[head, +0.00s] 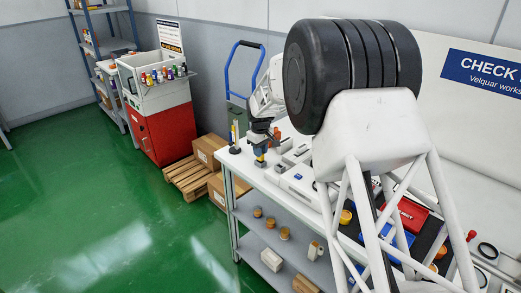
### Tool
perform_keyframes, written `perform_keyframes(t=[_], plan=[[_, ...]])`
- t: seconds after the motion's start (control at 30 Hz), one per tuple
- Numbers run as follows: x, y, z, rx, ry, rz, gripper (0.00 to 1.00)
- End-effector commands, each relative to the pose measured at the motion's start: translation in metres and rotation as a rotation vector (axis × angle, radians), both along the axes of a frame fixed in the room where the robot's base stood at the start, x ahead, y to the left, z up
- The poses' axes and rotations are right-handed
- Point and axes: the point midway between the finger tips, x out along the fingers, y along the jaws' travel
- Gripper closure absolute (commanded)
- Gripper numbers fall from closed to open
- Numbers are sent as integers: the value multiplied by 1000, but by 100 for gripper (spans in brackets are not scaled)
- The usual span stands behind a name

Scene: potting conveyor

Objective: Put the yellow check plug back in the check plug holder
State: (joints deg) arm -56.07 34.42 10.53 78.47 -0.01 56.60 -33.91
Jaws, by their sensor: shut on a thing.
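My gripper (259,148) is small and far off in the head view, low over the far left end of the white bench. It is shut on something. A small yellow piece (259,159) shows just under its fingertips and looks like the yellow check plug. The fingers hide most of it, and I cannot tell whether it touches the bench. The check plug holder cannot be made out for certain. Small grey blocks (291,158) stand on the bench to the right of my gripper.
A slim upright item with a dark base (235,149) stands close left of my gripper. A white box (298,183) sits nearer on the bench (262,186). A red case (404,215) lies farther right. Cardboard boxes (207,151) and a red cabinet (167,133) stand beyond.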

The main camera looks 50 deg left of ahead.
Motion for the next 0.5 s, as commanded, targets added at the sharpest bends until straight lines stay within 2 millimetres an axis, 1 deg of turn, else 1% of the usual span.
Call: perform_keyframes(t=[0.3,0.33,0.5], plan=[[0,0,-5,0,0,0,100],[0,0,-6,1,0,0,76],[0,0,-5,0,0,0,50]])
